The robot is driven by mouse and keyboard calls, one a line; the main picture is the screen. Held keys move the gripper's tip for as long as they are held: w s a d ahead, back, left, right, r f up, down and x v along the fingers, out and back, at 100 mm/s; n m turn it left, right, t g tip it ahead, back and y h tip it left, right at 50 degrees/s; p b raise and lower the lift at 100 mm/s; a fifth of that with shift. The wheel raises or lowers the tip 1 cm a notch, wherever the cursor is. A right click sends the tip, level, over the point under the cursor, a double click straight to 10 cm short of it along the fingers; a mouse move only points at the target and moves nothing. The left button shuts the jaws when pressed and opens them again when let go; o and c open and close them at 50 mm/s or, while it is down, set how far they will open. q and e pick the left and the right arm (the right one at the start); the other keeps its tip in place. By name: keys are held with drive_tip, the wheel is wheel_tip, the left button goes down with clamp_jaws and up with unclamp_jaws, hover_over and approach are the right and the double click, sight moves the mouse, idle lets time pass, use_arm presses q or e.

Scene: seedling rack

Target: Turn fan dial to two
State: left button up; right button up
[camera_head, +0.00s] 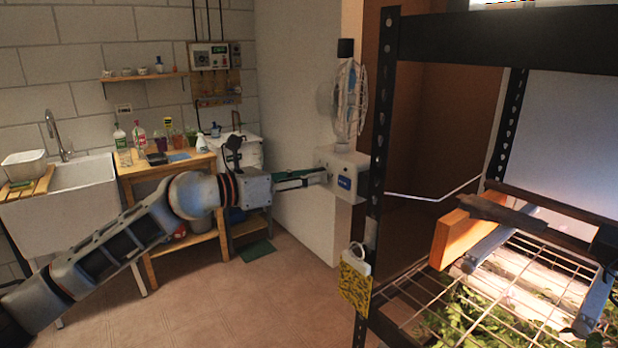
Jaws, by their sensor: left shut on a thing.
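The white fan (350,98) has a round caged head on a pale box-shaped base (346,176) with a small blue label. It is beside the black post of the rack. My left arm reaches in from the left, and my left gripper (318,178) is at the left part of the base's front. Its fingers are shut on the fan dial, which is mostly hidden between the fingertips. I cannot read the dial's setting. I cannot make out my right gripper.
The black rack post (383,125) stands just right of the fan, with a yellow tag (355,281) hanging lower down. Wire shelving (405,305) with green plants fills the lower right. A wooden bench (165,168) and sink (85,174) are at the back left. The floor between is mostly clear.

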idle(0.3)
use_arm(q)
drive_tip(key=o, duration=1.1)
drive_tip(key=shift+a, duration=0.1)
drive_tip(key=v, duration=1.1)
drive_tip(key=shift+s+a, duration=0.3)
drive_tip(key=shift+f, duration=0.1)
